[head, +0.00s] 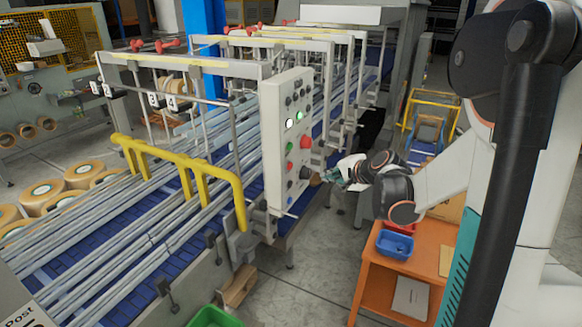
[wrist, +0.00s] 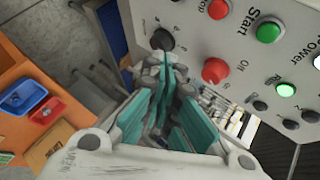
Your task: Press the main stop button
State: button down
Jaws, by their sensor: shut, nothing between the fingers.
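The grey control panel (head: 270,140) stands upright beside the conveyor and fills the upper right of the wrist view (wrist: 190,20). A large protruding red button (head: 306,142) is on its face. The wrist view shows a red mushroom-shaped button (wrist: 215,71) and a second red button (wrist: 218,9) at the top edge. I cannot tell which one is labelled as main stop. My gripper (head: 330,175), with teal fingers (wrist: 163,65), is shut and empty. It is in front of the panel's lower part, and its tips appear close to a black knob (wrist: 162,40). Contact cannot be told.
A green button (wrist: 268,31) under "Start" and a lit green light (wrist: 286,90) are nearby on the panel. An orange table (head: 375,270) with a blue bin (head: 395,244) stands below my arm. A yellow rail (head: 180,165) runs along the conveyor.

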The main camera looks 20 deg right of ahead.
aim_at(290, 166)
jog(key=w+a, duration=0.5)
jog(key=w, duration=0.1)
jog(key=shift+w, duration=0.35)
jog(key=shift+w+a, duration=0.15)
jog(key=shift+a, duration=0.1)
dwell(1.2)
jog(key=shift+w+a, duration=0.1)
jog(key=shift+w, duration=0.1)
jog(key=shift+w+a+b, duration=0.35)
jog(key=shift+w, duration=0.05)
dwell(0.9)
jog(key=shift+s+d, duration=0.1)
dwell(0.3)
jog(key=shift+s+d, duration=0.45)
jog(key=shift+s, duration=0.2)
